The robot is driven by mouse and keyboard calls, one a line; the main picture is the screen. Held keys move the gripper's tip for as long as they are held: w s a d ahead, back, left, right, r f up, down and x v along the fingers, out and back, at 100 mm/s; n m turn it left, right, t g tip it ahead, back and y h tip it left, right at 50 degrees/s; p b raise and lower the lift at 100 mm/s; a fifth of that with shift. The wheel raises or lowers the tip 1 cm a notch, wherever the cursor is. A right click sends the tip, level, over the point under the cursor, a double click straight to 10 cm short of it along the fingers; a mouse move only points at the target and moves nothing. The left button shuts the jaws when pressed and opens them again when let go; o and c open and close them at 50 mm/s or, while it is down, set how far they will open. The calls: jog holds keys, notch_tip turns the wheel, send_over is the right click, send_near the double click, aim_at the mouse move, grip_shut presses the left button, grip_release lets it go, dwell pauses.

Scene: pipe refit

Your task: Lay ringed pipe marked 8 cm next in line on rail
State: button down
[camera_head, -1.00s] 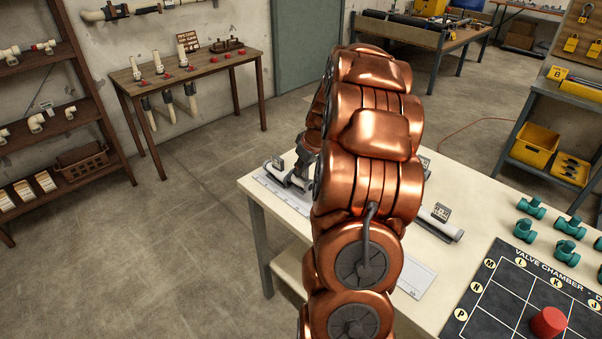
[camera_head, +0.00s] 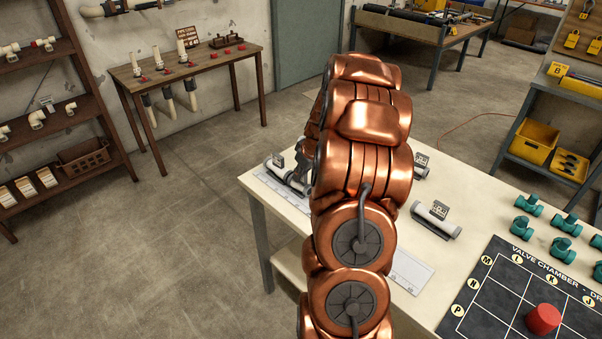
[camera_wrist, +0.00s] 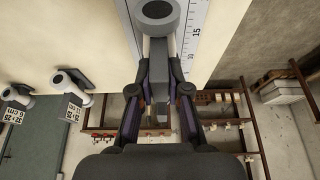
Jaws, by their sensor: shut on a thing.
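In the wrist view, my gripper (camera_wrist: 158,80) is shut on a pipe (camera_wrist: 147,48) with a dark ringed end. The ringed end covers part of the ruled strip; the pipe's mark is not visible. In the head view, my copper arm hides most of the gripper and the held pipe. The white ruled rail strip (camera_head: 412,273) runs along the table's front edge. Another tagged pipe (camera_head: 436,221) lies right of my arm.
Teal valves (camera_head: 524,228) and a dark valve chamber board (camera_head: 480,317) with a red piece (camera_head: 543,319) occupy the table's right. Bare tabletop (camera_head: 470,190) lies behind the loose pipe.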

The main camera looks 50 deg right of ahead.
jog(key=c, duration=1.1)
grip_release()
jog(key=shift+c, duration=0.2)
jog(key=shift+r+p, duration=0.2)
jog(key=shift+p, duration=0.1)
jog(key=b+v, duration=0.4)
jog(key=v, duration=0.8)
jog(key=s+a+r+g+y, duration=0.1)
jog(key=s+a+g, duration=0.15)
jog(key=a, duration=1.05)
jog(key=s+a+g, duration=0.1)
jog(key=s+a, duration=0.3)
jog(key=a, duration=1)
jog(key=s+a+f+g, duration=0.1)
jog(key=s+a, duration=0.4)
jog(key=s, duration=0.4)
jog(key=s+a+f+g+h, duration=0.1)
jog(key=s+a, duration=0.4)
jog(key=s, duration=0.5)
jog(key=shift+a+f+g, duration=0.15)
jog(key=shift+f+g, duration=0.2)
